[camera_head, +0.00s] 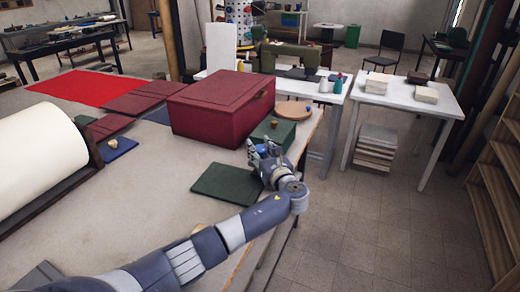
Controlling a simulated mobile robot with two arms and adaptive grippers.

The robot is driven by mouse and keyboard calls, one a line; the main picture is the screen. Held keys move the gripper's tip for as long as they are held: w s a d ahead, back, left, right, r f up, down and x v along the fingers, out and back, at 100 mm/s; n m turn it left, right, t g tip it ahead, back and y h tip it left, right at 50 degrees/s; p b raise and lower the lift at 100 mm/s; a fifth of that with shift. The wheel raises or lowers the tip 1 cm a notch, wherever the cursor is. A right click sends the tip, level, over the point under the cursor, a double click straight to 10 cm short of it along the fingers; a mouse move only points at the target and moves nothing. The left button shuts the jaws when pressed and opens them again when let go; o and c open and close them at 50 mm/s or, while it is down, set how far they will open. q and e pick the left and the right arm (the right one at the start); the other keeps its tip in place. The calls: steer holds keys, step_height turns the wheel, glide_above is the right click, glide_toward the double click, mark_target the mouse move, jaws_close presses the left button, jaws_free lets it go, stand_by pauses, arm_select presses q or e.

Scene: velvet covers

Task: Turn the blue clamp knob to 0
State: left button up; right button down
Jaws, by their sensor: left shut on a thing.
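My left gripper (261,148) is at the right side of the big work table, over the far right corner of a flat dark green panel (222,185). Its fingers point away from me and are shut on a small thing. My right gripper is not in view.
A large dark red box (215,105) stands close behind and left of the gripper. A round tan disc (293,110) lies behind the green block. A big cream roll (35,155) and a blue panel (115,150) are at the left. The table's right edge is near my arm; clear floor lies beyond.

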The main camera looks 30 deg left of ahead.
arm_select(q)
steer(key=n+g+y+b, duration=0.2)
steer(key=g, duration=0.1)
steer(key=shift+d+f, duration=0.15)
steer(key=shift+f, duration=0.1)
steer(key=shift+r+n+g+y+b, duration=0.15)
steer(key=shift+n+g+y+b, duration=0.55)
steer(key=shift+n+g+b, duration=0.65)
steer(key=shift+g, duration=0.25)
steer(key=o, duration=1)
steer(key=shift+r, duration=0.1)
steer(key=v, duration=1.2)
